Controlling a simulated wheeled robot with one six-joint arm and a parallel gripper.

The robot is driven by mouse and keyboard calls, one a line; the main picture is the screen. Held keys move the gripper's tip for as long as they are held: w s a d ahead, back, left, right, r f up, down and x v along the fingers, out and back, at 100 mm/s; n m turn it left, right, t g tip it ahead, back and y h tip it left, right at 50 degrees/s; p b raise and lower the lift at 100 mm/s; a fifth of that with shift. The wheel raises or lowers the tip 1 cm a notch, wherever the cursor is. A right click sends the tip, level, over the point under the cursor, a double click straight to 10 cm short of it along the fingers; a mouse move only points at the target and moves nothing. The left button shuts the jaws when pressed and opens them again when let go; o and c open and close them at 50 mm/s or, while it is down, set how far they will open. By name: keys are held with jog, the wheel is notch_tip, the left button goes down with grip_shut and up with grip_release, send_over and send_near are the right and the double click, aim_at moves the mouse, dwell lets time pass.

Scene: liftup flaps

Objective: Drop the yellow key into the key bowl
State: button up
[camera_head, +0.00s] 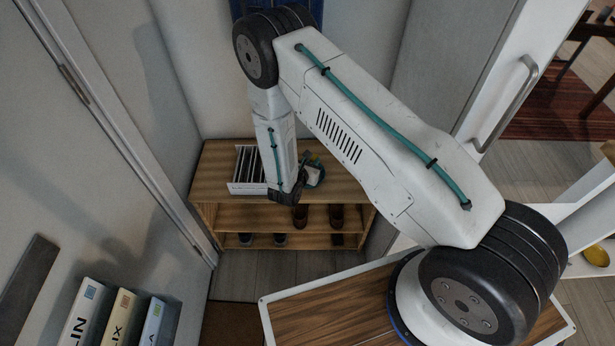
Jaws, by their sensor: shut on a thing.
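My gripper (289,192) is at the low end of my forearm, above the top of a wooden shoe shelf (218,160). Its dark end is small in the head view and its fingers cannot be made out. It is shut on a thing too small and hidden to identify. Just right of it, a small teal and white shape (313,173) shows over the shelf top; I cannot tell whether it is the key bowl or part of my wrist. I cannot make out the yellow key.
A white slotted rack (248,171) stands on the shelf top, left of my forearm. Shoes (301,214) sit on the tiers below. A wall closes the left side, with upright binders (118,318) in front. A tall white door with a handle (507,103) stands at right.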

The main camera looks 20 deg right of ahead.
jog(key=shift+f, duration=2.85)
jog(key=o, duration=1)
jog(key=shift+o, duration=0.2)
jog(key=v, duration=0.7)
jog(key=shift+s+a+r, duration=0.2)
jog(key=shift+s, duration=0.05)
